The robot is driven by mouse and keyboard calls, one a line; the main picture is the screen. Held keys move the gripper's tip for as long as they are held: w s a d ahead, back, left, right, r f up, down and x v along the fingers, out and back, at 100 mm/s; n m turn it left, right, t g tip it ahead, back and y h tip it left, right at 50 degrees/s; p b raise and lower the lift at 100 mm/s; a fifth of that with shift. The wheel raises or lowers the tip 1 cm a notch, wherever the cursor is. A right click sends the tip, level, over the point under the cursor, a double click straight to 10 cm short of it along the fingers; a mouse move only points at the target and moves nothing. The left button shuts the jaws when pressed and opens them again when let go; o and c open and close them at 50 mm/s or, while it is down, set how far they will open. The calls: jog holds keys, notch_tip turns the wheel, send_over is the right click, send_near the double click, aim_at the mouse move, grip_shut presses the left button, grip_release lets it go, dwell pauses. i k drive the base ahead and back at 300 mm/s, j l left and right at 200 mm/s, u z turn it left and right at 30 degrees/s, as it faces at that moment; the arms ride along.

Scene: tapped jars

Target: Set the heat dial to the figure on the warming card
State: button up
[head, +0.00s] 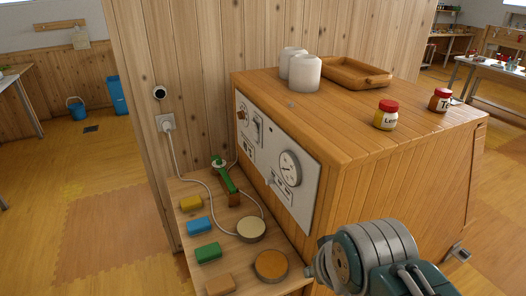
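A white control panel (270,153) covers the front of a wooden cabinet. A round white gauge with dark marks (290,168) sits on its right part. A brown knob (242,114) is at the panel's upper left, with a switch (258,131) beside it. I cannot tell which of these is the heat dial. Small dark-marked labels sit below the switch (249,148) and below the gauge (281,186). Their figures are too small to read, and I cannot tell whether either is the warming card. My grey and teal arm shows at the lower right; no gripper fingers can be made out.
A low wooden shelf in front of the panel holds coloured blocks (207,252), round discs (271,265) and a green-handled object (228,177). A white cord runs to a wall socket (167,124). Red-lidded jars (387,115), white cylinders (305,73) and a wooden tray (352,73) stand on the cabinet.

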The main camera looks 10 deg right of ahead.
aim_at(241, 114)
jog(key=j+z, duration=0.2)
jog(key=j, duration=0.35)
jog(key=j+z, duration=0.2)
jog(key=j, duration=0.35)
jog(key=j+z, duration=0.2)
jog(key=j, duration=0.35)
jog(key=k+j+z, duration=0.2)
jog(key=j, duration=0.35)
jog(key=j+z, duration=0.2)
jog(key=j, duration=0.35)
jog(key=k, duration=0.05)
